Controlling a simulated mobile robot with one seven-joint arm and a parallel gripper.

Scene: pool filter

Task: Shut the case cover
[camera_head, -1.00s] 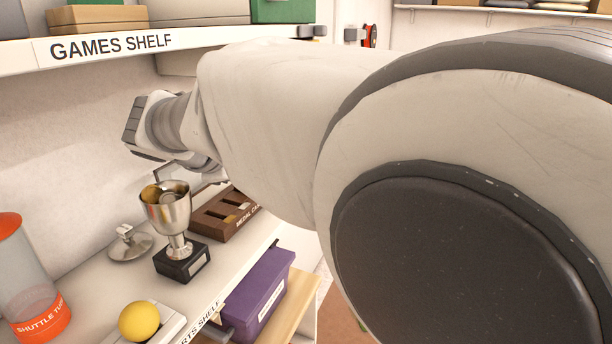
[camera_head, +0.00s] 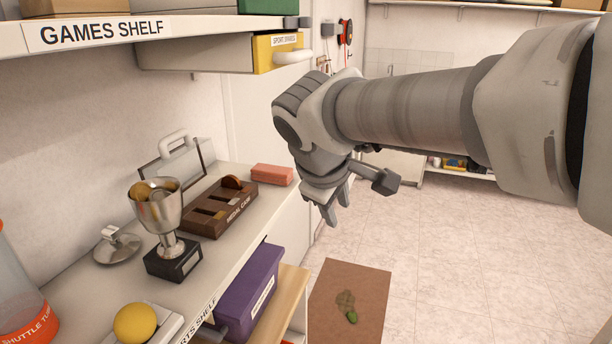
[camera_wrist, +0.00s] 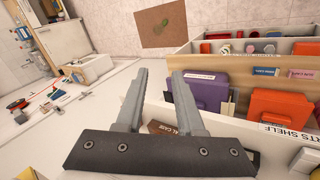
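The brown medal case (camera_head: 222,212) sits on the shelf, with its slots and a brown disc in one of them showing. Its framed cover (camera_head: 190,160) stands raised at the case's back, with a pale handle (camera_head: 174,142) on top; the cover is open. My gripper (camera_head: 338,208) is to the right of the case, beyond the shelf's front edge and apart from the cover. In the wrist view my gripper (camera_wrist: 160,85) has its two fingers apart with nothing between them.
A silver trophy cup (camera_head: 160,212) stands left of the case, beside a loose lid (camera_head: 116,246). A reddish block (camera_head: 272,174) lies right of the case. The games shelf (camera_head: 110,32) hangs above. A purple box (camera_head: 250,280) is below. The floor at right is open.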

